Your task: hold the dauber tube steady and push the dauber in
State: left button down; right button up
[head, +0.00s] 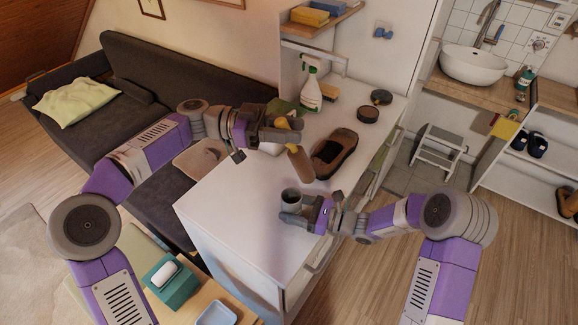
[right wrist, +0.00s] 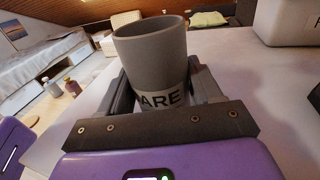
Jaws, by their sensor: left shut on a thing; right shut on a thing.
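The dauber tube (head: 291,196) is a grey open-topped cup. It stands upright near the middle of the white cabinet top (head: 235,200). My right gripper (head: 295,212) is shut around its lower part. In the right wrist view the tube (right wrist: 152,50) is between the fingers, with a pale band reading "ARE". The dauber (head: 300,163), with a tan-brown body and a yellowish upper end, is in my left gripper (head: 287,136), which is shut on it. It hangs slightly tilted, its lower end apart from the tube and above it in the picture. The dauber is not visible in the right wrist view.
A dark brown shoe (head: 335,155) lies right of the dauber. Round dark tins (head: 368,114), a spray bottle (head: 311,92) and a brush (head: 329,94) are farther back. The cabinet top is clear left of the tube. A grey sofa (head: 125,75) stands left.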

aim_at(298, 166)
pick_arm(q)
jog(key=d+y, duration=0.1)
jog(key=f+y, duration=0.1)
jog(key=shift+s+d+m+y, duration=0.3)
jog(key=shift+d+y, duration=0.1)
jog(key=shift+d+f+y, duration=0.15)
jog(key=shift+f+y, duration=0.35)
jog(key=shift+y, duration=0.3)
jog(key=shift+f, duration=0.1)
jog(key=shift+f, duration=2.1)
jog(key=shift+f, duration=0.1)
jog(key=shift+f, duration=0.9)
jog(key=shift+f, duration=0.1)
jog(key=shift+f, duration=0.9)
